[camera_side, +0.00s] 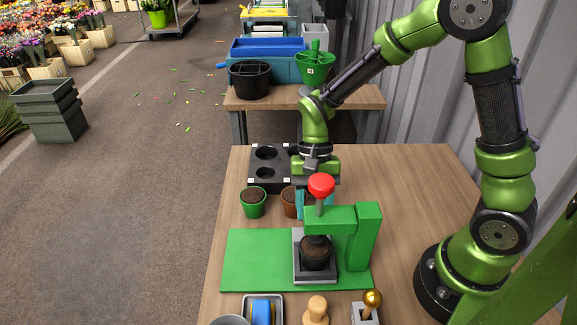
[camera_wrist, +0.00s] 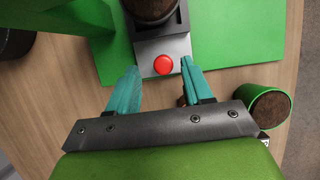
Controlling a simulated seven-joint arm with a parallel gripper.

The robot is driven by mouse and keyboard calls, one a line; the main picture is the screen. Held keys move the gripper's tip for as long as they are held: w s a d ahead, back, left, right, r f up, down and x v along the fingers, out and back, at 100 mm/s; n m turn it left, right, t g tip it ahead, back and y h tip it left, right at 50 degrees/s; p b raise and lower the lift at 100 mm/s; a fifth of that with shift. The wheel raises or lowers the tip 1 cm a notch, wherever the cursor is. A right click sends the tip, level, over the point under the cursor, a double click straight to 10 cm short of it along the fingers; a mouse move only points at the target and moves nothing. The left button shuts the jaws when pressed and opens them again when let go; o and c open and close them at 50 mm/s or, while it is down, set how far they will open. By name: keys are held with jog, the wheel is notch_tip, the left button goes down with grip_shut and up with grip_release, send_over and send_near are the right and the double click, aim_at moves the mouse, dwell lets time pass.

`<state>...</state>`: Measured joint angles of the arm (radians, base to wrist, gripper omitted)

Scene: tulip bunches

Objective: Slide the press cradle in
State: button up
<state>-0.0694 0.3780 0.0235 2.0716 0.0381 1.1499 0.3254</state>
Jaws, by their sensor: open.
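The press has a green base board (camera_side: 255,260), a green post and arm (camera_side: 362,235), and a red-topped plunger (camera_side: 321,186). The grey cradle (camera_side: 300,270) sits on the board under the arm and holds a dark, soil-filled pot (camera_side: 315,252). In the wrist view the cradle's light grey plate (camera_wrist: 180,45) bears a round red knob (camera_wrist: 164,65). My gripper (camera_wrist: 158,75) is open, its teal fingers apart on either side of that knob, with nothing between them that I can see held. In the side view it is behind the press, partly hidden.
A green pot (camera_side: 252,202) and a brown pot (camera_side: 289,202) stand by my gripper. A black tray with holes (camera_side: 256,172) is behind them. Along the near edge are a tray with a blue block (camera_side: 262,310), a wooden knob (camera_side: 316,310) and a gold-balled lever (camera_side: 372,300).

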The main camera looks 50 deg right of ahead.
jog(key=v, duration=1.5)
jog(key=s+d+r+n+t+h, duration=0.1)
jog(key=s+r+n+t, duration=0.4)
jog(key=s+t, duration=0.5)
jog(key=shift+s, duration=0.45)
